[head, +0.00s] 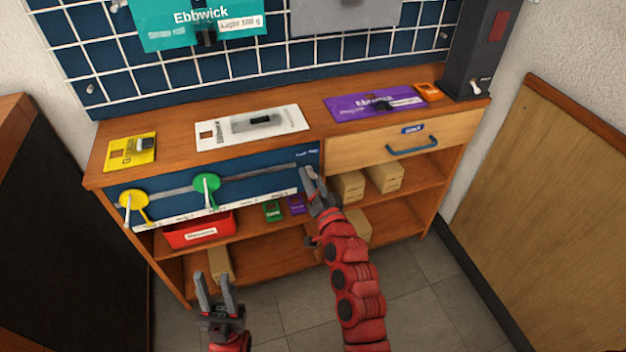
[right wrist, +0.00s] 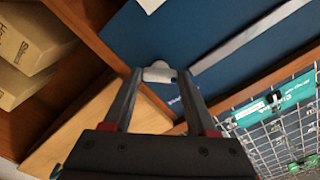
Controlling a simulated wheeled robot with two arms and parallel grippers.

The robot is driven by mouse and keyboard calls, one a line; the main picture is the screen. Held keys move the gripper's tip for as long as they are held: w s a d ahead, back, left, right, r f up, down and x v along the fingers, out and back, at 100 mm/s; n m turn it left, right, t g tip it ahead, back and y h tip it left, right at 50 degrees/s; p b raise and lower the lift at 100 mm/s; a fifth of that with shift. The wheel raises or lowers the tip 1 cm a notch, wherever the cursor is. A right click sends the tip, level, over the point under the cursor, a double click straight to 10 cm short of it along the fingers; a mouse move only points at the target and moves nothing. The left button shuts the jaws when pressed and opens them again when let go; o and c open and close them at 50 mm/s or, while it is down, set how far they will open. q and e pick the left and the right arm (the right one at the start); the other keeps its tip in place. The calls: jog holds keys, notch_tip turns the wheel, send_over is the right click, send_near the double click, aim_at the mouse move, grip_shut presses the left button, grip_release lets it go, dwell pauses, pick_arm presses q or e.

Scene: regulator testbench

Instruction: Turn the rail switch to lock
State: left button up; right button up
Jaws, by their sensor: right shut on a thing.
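The blue panel (head: 250,183) on the bench front carries a grey rail (head: 165,193) with a yellow disc (head: 133,202) and a green disc (head: 206,186). A small label (head: 307,153) sits at its right end, too small to read surely. My right gripper (head: 312,178) is at that end, below the label. My left gripper (head: 214,288) is open and empty, in front of the lower shelf.
A drawer (head: 400,140) with a blue handle is right of the panel. Shelves below hold a red bin (head: 199,230) and several cardboard boxes (head: 384,177). Coloured cards lie on the bench top. The tiled floor (head: 420,300) at right is clear.

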jog(key=shift+f, duration=0.15)
jog(key=o, duration=1.4)
jog(key=shift+c, duration=0.2)
jog(key=shift+s, duration=0.1)
jog(key=p+v, duration=0.2)
jog(key=v, duration=1.5)
jog(key=shift+s+d, duration=0.1)
